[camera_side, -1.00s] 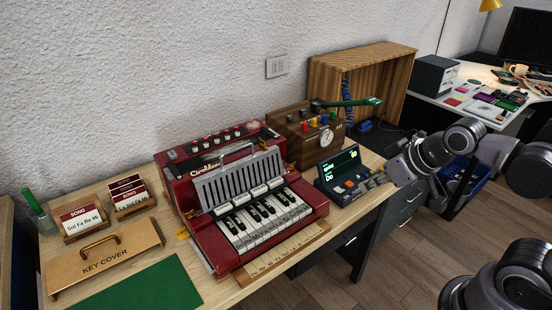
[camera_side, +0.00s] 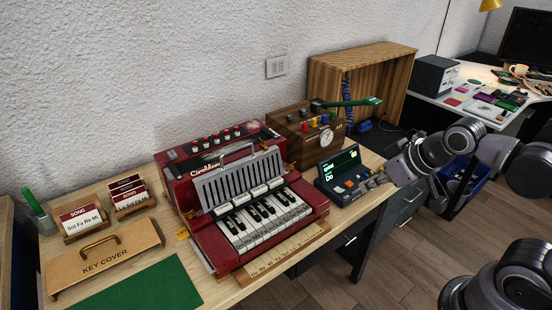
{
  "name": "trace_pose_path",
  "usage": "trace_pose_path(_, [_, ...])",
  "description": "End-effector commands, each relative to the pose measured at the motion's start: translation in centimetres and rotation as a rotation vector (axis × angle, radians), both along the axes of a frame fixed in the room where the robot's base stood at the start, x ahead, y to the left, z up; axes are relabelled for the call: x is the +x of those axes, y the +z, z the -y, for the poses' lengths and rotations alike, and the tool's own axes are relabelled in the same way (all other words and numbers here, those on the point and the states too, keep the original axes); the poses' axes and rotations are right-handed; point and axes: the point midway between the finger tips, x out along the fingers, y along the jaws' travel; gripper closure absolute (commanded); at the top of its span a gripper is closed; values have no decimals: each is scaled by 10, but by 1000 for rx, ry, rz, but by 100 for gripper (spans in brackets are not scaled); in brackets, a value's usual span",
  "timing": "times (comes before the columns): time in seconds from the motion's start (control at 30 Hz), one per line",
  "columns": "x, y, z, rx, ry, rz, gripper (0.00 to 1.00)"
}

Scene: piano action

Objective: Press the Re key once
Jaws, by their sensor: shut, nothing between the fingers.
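A red accordion-style keyboard (camera_side: 216,259) stands on the wooden desk. Its white and black keys (camera_side: 262,222) face the front and carry small note labels, too small here to tell which is Re. A wooden strip with note names (camera_side: 272,262) lies along its front edge. My gripper (camera_side: 376,181) is shut and empty to the right of the keyboard, apart from the keys. Its tips are at the right side of a small dark device (camera_side: 340,175) with a green-lit screen; I cannot tell whether they touch it.
A wooden box with coloured buttons and a gauge (camera_side: 304,137) stands behind the device. A wooden key cover (camera_side: 104,261), a green mat (camera_side: 140,287) and song cards (camera_side: 82,221) lie to the left. An open wooden cabinet (camera_side: 387,72) stands at the back.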

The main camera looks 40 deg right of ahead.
Motion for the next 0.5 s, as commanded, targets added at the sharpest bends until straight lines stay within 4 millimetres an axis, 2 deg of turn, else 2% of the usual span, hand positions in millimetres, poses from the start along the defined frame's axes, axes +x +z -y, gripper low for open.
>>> trace_pose_path(0.27, [3,2,-2,-10,20,-9,100])
trace_pose_path(0.5, [24,18,-20,-83,184,-78,100])
